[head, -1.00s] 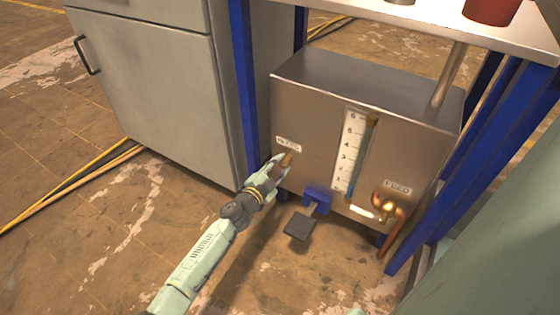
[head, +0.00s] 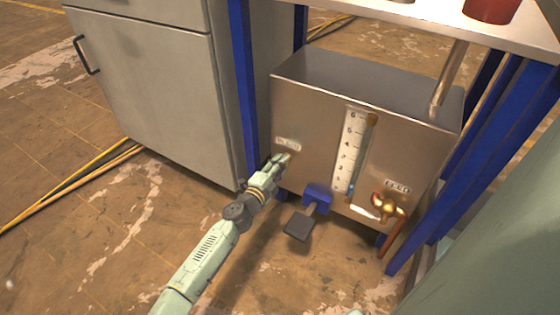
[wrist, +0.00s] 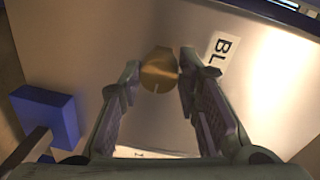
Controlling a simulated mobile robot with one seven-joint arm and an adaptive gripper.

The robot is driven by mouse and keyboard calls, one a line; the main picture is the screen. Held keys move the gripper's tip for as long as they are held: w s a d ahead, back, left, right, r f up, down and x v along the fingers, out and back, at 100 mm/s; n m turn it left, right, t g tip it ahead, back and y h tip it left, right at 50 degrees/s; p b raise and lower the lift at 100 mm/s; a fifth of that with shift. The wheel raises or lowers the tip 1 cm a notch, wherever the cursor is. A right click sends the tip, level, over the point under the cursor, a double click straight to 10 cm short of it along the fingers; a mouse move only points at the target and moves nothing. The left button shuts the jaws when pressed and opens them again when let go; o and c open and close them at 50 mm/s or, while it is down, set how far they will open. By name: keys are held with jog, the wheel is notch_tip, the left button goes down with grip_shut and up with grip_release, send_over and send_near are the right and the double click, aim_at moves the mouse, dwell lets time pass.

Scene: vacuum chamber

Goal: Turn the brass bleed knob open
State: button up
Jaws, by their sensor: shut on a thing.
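The brass bleed knob (wrist: 158,75) is round, with a small notch mark at its lower edge. It is on the front of a steel tank (head: 310,130), beside a white label (wrist: 221,52) that reads "BL" before it is cut off by my finger. My gripper (wrist: 160,73) has one fingertip on each side of the knob and is shut on it. In the head view my gripper (head: 283,161) is at the tank's left front, just below the label, and hides the knob.
A blue bracket (head: 318,196) with a dark pedal (head: 299,227) sticks out low, right of my gripper. A level gauge (head: 349,152) and a brass feed valve (head: 388,208) are farther right. A blue table leg (head: 243,90) and grey cabinet (head: 150,90) stand left.

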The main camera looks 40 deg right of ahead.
dwell(0.3)
jog(key=o, duration=1.1)
jog(key=shift+o, duration=0.2)
jog(key=shift+a, duration=0.1)
jog(key=v, duration=1.1)
jog(key=shift+a, duration=0.4)
jog(key=shift+s, duration=0.15)
